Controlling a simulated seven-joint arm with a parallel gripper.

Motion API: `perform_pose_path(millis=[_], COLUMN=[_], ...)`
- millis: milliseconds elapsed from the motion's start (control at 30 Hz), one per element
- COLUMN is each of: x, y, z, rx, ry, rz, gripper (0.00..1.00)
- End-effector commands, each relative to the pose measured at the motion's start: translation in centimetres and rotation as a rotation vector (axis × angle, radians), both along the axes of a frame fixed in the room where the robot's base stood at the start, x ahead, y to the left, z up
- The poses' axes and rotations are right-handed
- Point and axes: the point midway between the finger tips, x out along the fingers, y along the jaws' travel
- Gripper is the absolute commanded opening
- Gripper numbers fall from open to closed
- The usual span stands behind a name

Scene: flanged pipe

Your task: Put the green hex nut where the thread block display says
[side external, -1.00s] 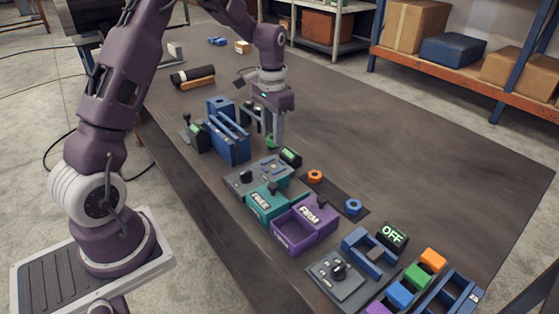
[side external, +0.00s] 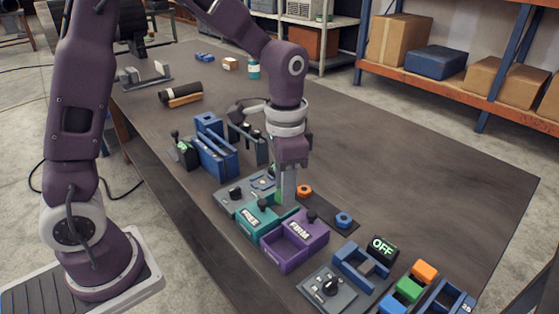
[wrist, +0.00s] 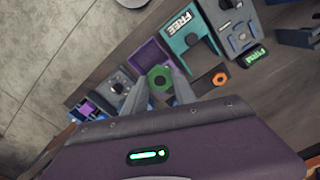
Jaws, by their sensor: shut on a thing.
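My gripper (side external: 288,203) is shut on the green hex nut (wrist: 159,79), which shows between the fingertips in the wrist view. The fingers point down at the back edge of the teal FREE tray (side external: 246,231), near the purple FIRM tray (side external: 284,254). In the wrist view the nut overlaps the edge of the purple tray (wrist: 147,55), beside the teal tray (wrist: 181,48). The thread block panel (side external: 228,204) is left of the teal tray. Its small display (wrist: 255,60) has green letters that appear to read FIRM.
An orange nut (side external: 304,190) and a blue nut (side external: 343,219) lie on a dark strip behind the trays. A knob panel (side external: 326,289), a display reading OFF (side external: 382,246) and coloured blocks are at front right. A blue rack (side external: 209,150) stands left. The right tabletop is clear.

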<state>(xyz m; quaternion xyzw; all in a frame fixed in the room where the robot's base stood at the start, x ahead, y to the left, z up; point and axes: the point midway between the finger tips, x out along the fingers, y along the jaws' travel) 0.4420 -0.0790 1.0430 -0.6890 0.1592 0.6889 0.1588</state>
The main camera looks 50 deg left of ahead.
Motion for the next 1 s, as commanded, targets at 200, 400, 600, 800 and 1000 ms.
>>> perform_pose_path(millis=[200,400,600,800,1000], x=[-2.3,-2.2,-2.1,-2.1,-2.1], y=[-2.2,-2.1,-2.1,-2.1,-2.1], z=[-1.1,-4.2,-5.1,-5.1,-5.1], rx=[0.001,0.001,0.001,0.001,0.0], ry=[0.005,0.004,0.0,0.0,0.0], rz=[-0.074,-0.071,-0.071,-0.07,-0.07], gripper=[0.03,0.03,0.03,0.03,0.03])
